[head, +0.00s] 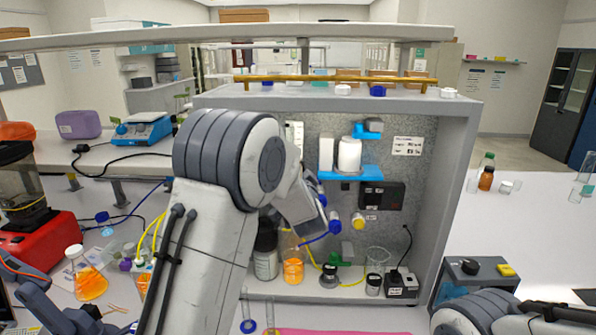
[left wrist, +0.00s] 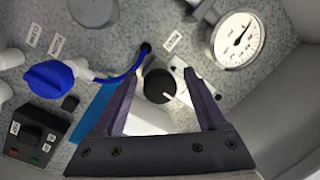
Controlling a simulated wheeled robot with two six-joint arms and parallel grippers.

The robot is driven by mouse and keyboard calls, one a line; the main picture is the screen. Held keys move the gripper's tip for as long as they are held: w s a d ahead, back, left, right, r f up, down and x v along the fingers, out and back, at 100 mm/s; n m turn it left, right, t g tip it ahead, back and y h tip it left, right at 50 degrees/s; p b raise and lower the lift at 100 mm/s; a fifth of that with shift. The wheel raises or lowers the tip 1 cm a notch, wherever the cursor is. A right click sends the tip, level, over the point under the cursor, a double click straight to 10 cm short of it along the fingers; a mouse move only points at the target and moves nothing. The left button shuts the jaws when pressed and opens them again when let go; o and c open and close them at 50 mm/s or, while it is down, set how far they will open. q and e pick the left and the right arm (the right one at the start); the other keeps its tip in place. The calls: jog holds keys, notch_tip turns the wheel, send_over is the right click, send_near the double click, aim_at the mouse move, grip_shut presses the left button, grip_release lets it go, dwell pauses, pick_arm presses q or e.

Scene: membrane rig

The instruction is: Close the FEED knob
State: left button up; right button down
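A round black knob (left wrist: 158,86) with a white pointer line sits on the grey speckled panel in the left wrist view. A small white label (left wrist: 172,42) is above it, too small to read surely, so I cannot confirm it says FEED. My left gripper (left wrist: 161,75) is open, with its two dark fingers on either side of the knob in the picture. I see no clear contact, and the remaining gap in depth is hard to tell. In the head view my left arm covers this part of the panel and hides the gripper. My right gripper is out of view.
A blue valve handle (left wrist: 52,80) with a blue tube is left of the knob. A round pressure gauge (left wrist: 238,39) is at upper right. The rig cabinet (head: 457,150) has side walls around the panel. Flasks and bottles, including an orange-filled flask (head: 293,271), stand on its floor.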

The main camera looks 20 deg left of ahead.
pick_arm(q)
jog(key=shift+d, duration=0.15)
jog(key=shift+s+d, duration=0.15)
jog(key=shift+s, duration=0.15)
jog(key=b+v, duration=0.4)
jog(key=v, duration=0.5)
jog(key=shift+s, duration=0.35)
jog(key=shift+d, duration=0.1)
